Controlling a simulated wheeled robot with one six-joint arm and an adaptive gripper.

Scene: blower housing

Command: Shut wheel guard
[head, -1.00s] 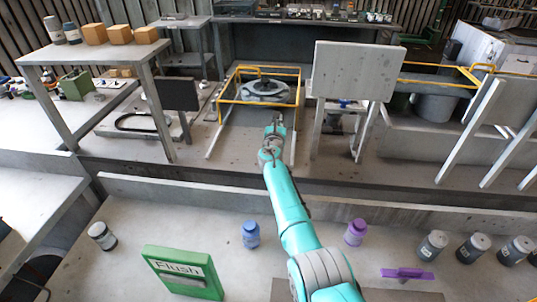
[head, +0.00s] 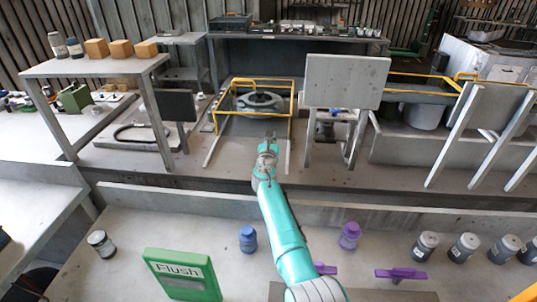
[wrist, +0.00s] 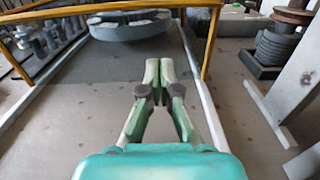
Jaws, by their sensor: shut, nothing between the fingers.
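A yellow guard frame (head: 293,101) stands around a round grey wheel (head: 260,100) on the far bench in the head view. Its top bar runs behind the wheel and a lower bar crosses in front. I cannot tell whether the guard is fully open or partly shut. In the wrist view, the yellow bar (wrist: 130,6) and a right post (wrist: 212,42) cross ahead of my gripper (wrist: 160,64), with the wheel (wrist: 130,27) beyond. My gripper (head: 269,140) is shut and empty, on the near side of the guard and apart from it.
An upright grey panel (head: 345,82) on legs stands right of the guard. A dark panel (head: 175,105) stands on the left. A green "Flush" block (head: 182,275), jars and purple handles (head: 400,274) are on the near bench. Bare floor lies below my gripper.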

